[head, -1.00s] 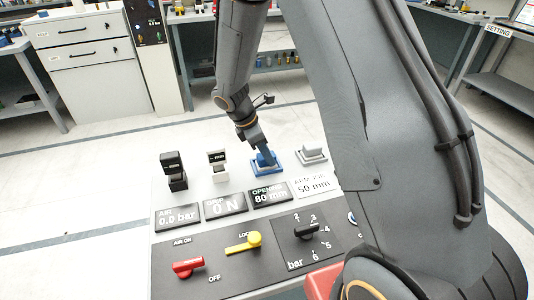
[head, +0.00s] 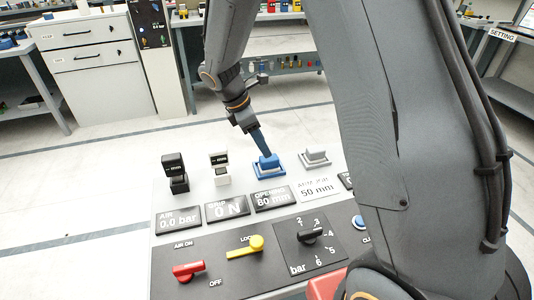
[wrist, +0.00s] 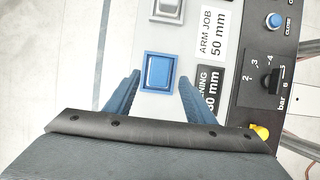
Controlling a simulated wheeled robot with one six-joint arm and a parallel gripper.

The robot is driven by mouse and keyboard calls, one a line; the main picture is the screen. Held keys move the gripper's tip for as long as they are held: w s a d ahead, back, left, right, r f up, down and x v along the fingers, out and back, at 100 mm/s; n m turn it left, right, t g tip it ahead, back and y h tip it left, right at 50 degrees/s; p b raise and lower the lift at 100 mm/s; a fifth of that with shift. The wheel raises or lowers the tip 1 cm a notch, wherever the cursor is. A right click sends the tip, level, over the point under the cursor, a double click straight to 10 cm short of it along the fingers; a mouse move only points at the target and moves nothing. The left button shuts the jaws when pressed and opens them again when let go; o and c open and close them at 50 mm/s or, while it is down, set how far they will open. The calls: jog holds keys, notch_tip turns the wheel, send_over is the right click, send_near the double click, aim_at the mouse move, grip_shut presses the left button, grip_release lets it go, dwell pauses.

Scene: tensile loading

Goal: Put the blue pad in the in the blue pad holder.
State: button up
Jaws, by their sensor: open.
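The blue pad (head: 267,161) lies in the blue pad holder (head: 256,173), a shallow blue tray on the panel's back part. In the wrist view the pad (wrist: 159,71) sits inside the holder's rim (wrist: 146,87), looking flat and squared with it. My gripper (head: 263,148) is at the pad in the head view, pointing down. In the wrist view my gripper's blue fingers (wrist: 159,77) are spread to either side of the holder, with nothing between them but the view of the pad. Any contact cannot be told.
A grey pad in a grey holder (head: 315,158) stands right of the blue one. A black block (head: 174,172) and a white block (head: 220,168) stand to the left. Display plates, a red lever (head: 188,270), a yellow lever (head: 245,247) and a black dial (head: 310,235) lie in front.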

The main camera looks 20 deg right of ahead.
jog(key=v, duration=0.4)
jog(key=s+d+m+y, duration=0.2)
jog(key=s+m, duration=0.7)
jog(key=s, duration=0.1)
jog(key=s+d+m+y, duration=0.2)
jog(key=s+m, duration=0.7)
jog(key=s, duration=0.2)
jog(key=shift+f, duration=0.2)
